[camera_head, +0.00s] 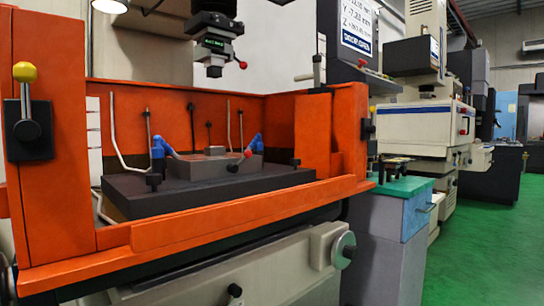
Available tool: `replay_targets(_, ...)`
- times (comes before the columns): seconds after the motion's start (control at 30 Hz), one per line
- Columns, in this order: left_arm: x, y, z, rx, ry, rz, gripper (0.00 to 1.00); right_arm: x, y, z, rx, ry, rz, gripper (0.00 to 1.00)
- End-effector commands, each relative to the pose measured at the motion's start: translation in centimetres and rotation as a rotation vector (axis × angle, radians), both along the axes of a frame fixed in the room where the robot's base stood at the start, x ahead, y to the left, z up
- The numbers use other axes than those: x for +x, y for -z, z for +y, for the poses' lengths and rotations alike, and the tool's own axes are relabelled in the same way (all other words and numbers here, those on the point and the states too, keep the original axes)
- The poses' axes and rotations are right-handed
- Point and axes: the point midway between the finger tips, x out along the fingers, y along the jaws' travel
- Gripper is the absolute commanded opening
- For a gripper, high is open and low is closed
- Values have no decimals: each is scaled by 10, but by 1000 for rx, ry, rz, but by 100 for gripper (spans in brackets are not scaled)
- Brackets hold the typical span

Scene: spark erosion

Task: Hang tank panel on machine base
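The machine base (275,268) is a pale beige body with a round handwheel (343,249) on its front. On it stands the orange tank, with a low front sill (210,220), a tall left front panel (62,150) and a right post (349,130). The tank's front is open between them. The left front panel carries a black block with a yellow-knobbed lever (27,105). I cannot make out a separate loose tank panel. Neither of my grippers shows.
Inside the tank, a dark table (215,186) bears a grey block (215,165) and blue nozzles (252,145). A black machine head (214,42) hangs above. A grey cabinet with a green top (405,185) stands at right. The green floor (490,250) beyond is clear.

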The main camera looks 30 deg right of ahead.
Motion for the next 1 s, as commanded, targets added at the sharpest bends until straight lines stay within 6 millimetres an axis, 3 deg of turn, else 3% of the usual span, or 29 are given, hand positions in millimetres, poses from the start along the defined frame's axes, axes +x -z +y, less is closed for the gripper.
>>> replay_targets(0.03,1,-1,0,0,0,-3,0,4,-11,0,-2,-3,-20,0)
replay_targets(0.13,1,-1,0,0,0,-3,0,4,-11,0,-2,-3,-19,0)
replay_targets(0.17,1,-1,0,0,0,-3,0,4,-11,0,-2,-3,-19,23)
replay_targets(0.33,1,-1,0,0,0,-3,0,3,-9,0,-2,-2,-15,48)
replay_targets(0.5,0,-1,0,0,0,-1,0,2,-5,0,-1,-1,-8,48)
replay_targets(0.53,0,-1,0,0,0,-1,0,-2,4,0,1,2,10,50)
replay_targets(0.67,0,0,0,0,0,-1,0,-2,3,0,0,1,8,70)
replay_targets(1.0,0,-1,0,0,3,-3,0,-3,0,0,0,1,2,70)
